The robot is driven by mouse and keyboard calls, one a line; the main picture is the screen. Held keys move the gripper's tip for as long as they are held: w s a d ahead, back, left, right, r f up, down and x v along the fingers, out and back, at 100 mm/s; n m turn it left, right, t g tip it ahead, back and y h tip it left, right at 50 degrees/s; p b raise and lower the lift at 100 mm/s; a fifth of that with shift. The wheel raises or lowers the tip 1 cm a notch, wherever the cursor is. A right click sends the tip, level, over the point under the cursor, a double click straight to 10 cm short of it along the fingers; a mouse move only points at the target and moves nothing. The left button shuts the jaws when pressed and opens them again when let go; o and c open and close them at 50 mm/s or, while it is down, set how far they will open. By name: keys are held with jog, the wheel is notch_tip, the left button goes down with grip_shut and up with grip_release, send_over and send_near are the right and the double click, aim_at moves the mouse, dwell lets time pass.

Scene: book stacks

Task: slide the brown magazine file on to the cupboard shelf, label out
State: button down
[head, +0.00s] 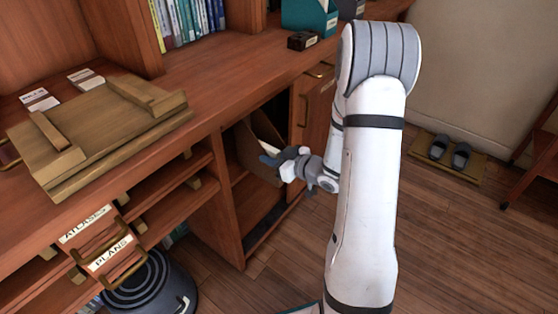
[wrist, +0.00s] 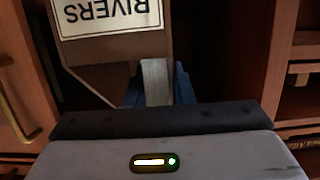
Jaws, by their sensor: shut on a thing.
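The brown magazine file (head: 246,146) is in the upper part of the open cupboard (head: 227,200), under the counter, in the head view. My gripper (head: 272,160) is shut on its near side, at the cupboard mouth. In the wrist view the file (wrist: 105,48) shows a cream label reading RIVERS (wrist: 108,16), upside down in the picture and facing my wrist camera. The blue fingers of my gripper (wrist: 156,84) are at the file's edge just beyond the label. The file's far end and its contact with the shelf are hidden.
A cupboard door (head: 312,108) with a brass handle stands right of the opening. Open shelves (head: 165,195) are on its left. A wooden board (head: 100,130) and a teal file (head: 310,18) are on the counter.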

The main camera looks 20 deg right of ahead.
jog(key=w+a, duration=0.9)
jog(key=w, duration=0.3)
jog(key=shift+w, duration=0.35)
dwell(0.5)
jog(key=shift+r, duration=0.1)
jog(key=shift+f+b, duration=0.8)
jog(key=shift+f, duration=0.2)
dwell(1.1)
